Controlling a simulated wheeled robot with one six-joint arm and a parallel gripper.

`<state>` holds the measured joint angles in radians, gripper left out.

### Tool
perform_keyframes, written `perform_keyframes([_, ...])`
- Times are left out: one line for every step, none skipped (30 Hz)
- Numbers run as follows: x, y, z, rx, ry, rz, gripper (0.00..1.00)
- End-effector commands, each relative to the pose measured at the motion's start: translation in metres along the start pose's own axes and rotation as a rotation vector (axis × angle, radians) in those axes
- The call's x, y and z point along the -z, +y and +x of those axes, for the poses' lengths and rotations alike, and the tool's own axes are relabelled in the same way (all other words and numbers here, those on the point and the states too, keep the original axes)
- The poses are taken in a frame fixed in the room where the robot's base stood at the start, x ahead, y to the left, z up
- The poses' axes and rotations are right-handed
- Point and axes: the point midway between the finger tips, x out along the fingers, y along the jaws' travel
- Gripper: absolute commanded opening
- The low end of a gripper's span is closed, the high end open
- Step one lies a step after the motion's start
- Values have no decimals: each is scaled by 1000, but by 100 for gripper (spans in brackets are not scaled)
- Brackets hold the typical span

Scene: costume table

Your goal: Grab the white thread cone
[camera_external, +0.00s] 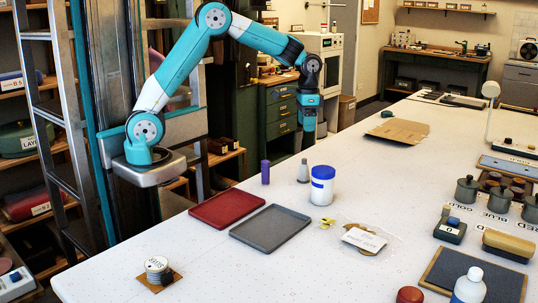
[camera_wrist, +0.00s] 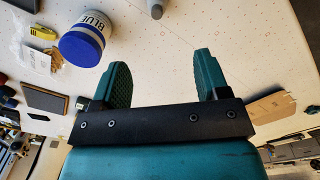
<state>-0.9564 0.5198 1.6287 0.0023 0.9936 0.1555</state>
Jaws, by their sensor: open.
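A small pale grey-white cone (camera_external: 303,171), the likeliest thread cone, stands upright on the white table between a purple cylinder and a white jar. Part of it also shows at the top edge of the wrist view (camera_wrist: 156,8), beyond my fingertips. My gripper (camera_external: 308,125) hangs above the table's far edge, behind and above the cone and apart from it. In the wrist view my gripper (camera_wrist: 161,62) is open, with nothing between its two teal fingers.
The purple cylinder (camera_external: 265,172) stands left of the cone. A red tray (camera_external: 227,206) and a grey tray (camera_external: 270,226) lie in front. Cardboard (camera_external: 398,130) lies farther back right.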

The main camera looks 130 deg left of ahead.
Motion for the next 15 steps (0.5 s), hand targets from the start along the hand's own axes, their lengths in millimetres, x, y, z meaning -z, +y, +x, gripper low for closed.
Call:
perform_keyframes([-1,1,11,-1,-7,0,68])
perform_keyframes([-2,1,18,-1,-8,0,68])
perform_keyframes([-2,1,27,-1,-8,0,68])
perform_keyframes([-2,1,34,-1,-7,0,68])
perform_keyframes([-2,1,40,0,-7,0,68])
perform_keyframes([-2,1,50,0,-8,0,68])
perform_keyframes([-2,1,56,0,-7,0,68])
perform_keyframes([-2,1,63,0,-6,0,68])
perform_keyframes([-2,1,71,0,-6,0,68])
perform_keyframes([-2,1,77,0,-6,0,68])
perform_keyframes([-2,1,82,0,-5,0,68])
perform_keyframes([-2,1,88,0,-4,0,68])
perform_keyframes([-1,1,92,1,-4,0,68])
perform_keyframes([-1,1,94,1,-2,0,68])
perform_keyframes([-1,1,98,1,-2,0,68])
